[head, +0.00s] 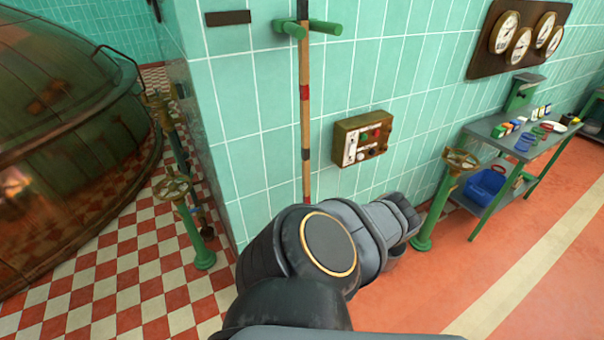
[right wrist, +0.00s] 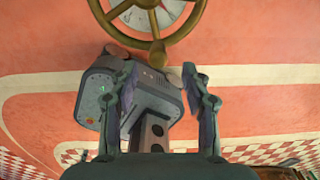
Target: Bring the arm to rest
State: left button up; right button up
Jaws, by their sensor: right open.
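My right arm reaches in from the bottom middle of the head view and bends to the right in front of the tiled wall. Its gripper is hidden behind the arm links there. In the right wrist view my right gripper (right wrist: 163,85) is open, its two fingers apart with nothing held between them. A brass handwheel (right wrist: 157,50) with a white dial behind its spokes shows at the top of that view, beyond the fingertips. I cannot tell whether the gripper touches it. My left gripper is in neither view.
A green post with a brass handwheel (head: 461,160) stands right of my arm. A control box (head: 345,128) hangs on the wall. A metal table (head: 487,130) with small items stands at the right. A large copper kettle (head: 60,150) fills the left. The orange floor at lower right is clear.

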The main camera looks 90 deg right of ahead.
jog(key=shift+r, duration=0.3)
jog(key=shift+a, duration=0.1)
